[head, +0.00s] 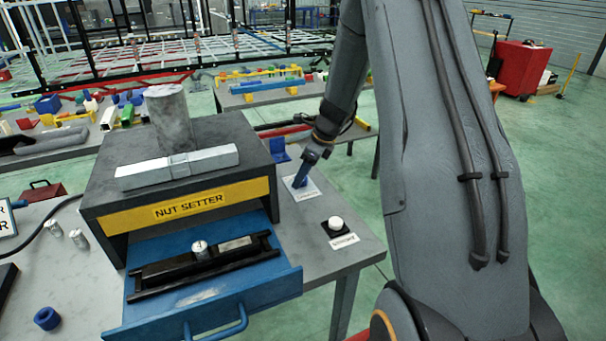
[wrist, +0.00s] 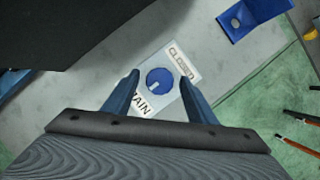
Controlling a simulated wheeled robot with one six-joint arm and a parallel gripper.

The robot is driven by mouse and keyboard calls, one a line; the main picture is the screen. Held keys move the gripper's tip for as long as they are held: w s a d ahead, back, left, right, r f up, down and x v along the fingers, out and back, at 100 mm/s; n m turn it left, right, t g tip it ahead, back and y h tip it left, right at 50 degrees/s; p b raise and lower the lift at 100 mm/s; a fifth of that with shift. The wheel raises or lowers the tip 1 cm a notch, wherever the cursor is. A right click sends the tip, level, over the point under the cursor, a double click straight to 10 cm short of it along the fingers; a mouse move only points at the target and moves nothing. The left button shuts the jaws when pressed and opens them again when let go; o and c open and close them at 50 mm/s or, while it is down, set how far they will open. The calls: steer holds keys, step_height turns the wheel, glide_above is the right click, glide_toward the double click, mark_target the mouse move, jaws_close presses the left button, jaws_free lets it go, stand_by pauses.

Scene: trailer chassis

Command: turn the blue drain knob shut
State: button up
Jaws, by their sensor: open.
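The blue drain knob (wrist: 159,81) is round with a small pale mark on its face. It sits on a white plate (wrist: 180,62) that reads "CLOSED" along one edge and, partly covered, "DRAIN" along another. My gripper (wrist: 160,88) is open, with one blue finger on each side of the knob and a visible gap to each. In the head view my gripper (head: 300,179) points down at the white plate (head: 312,190) on the table. There its fingers and the blue knob cannot be told apart. Whether the fingertips are level with the knob is unclear.
The nut setter housing (head: 200,160), with a blue drawer (head: 285,283) pulled out, stands left of the plate. A white button (head: 335,223) on a black base is nearer the front. A blue bracket (head: 279,150) lies just behind. The table's right edge is close.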

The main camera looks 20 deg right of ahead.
steer(key=c, duration=1.1)
steer(key=shift+o, duration=0.2)
